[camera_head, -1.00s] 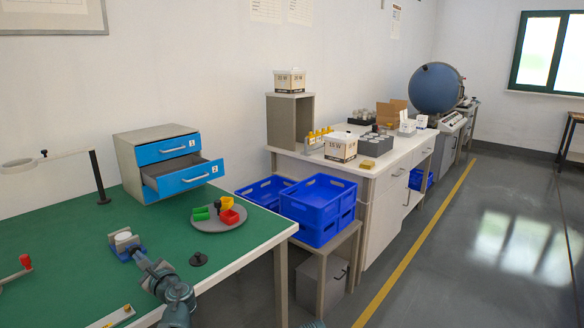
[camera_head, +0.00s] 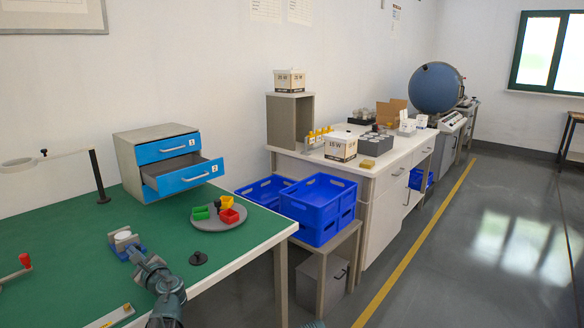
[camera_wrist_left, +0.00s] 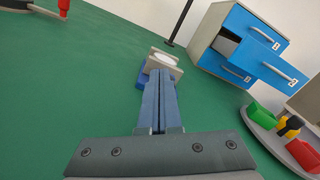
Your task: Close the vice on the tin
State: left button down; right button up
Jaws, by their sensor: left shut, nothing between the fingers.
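The small vice, with a blue base and pale grey jaws (camera_head: 124,247), stands on the green bench top. The round white-topped tin (camera_head: 123,235) sits between its jaws. In the left wrist view the tin (camera_wrist_left: 163,58) shows just beyond my fingertips, with the vice's pale jaw (camera_wrist_left: 174,69) around it. My left gripper (camera_head: 138,256) is shut and empty, its fingertips at the near side of the vice. In the wrist view the closed fingers (camera_wrist_left: 159,74) hide part of the vice; I cannot tell whether they touch it or how tightly the jaws sit against the tin.
A round grey tray (camera_head: 206,224) with coloured bins and a black knob-like piece (camera_head: 198,258) lie to the right. A black post (camera_head: 100,178) stands behind left.

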pick_arm(q)
jog(key=shift+x, duration=1.2)
jog(key=shift+w+d+f+b, duration=0.1)
jog(key=shift+d+f+b, duration=0.05)
jog(key=shift+f+b, duration=0.15)
jog(key=shift+w+d+r, duration=0.15)
jog(key=shift+w+d, duration=0.05)
dwell(0.4)
jog(key=shift+a+r+p, duration=0.1)
jog(key=shift+r+p, duration=0.25)
jog(key=shift+p, duration=0.15)
jog(key=shift+s, duration=0.2)
jog(key=shift+v, duration=2.95)
